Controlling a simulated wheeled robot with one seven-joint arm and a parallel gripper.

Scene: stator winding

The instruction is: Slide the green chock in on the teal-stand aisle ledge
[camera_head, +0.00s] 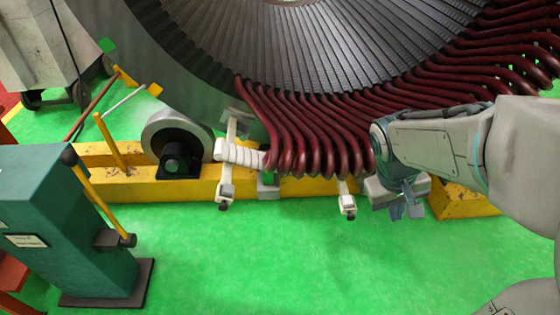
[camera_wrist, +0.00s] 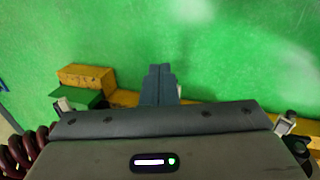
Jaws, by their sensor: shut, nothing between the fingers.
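My gripper (camera_head: 406,210) points down beside the right end of the dark red coils, in front of the yellow base beam. Its fingers are together and empty, as the wrist view (camera_wrist: 160,84) also shows. In the wrist view a dark green block (camera_wrist: 78,98) lies left of the fingers, against a yellow block; my gripper is apart from it. In the head view a small green piece (camera_head: 268,186) shows under the coils at the yellow beam; I cannot tell whether either is the chock. The teal stand (camera_head: 68,225) is at the left.
The yellow beam (camera_head: 300,187) runs under the large stator ring (camera_head: 210,60). White clamps (camera_head: 226,185) (camera_head: 347,200) stick out in front of it. A roller (camera_head: 175,140) sits on the beam, and a yellow lever (camera_head: 98,195) leans from the stand. Green floor in front is clear.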

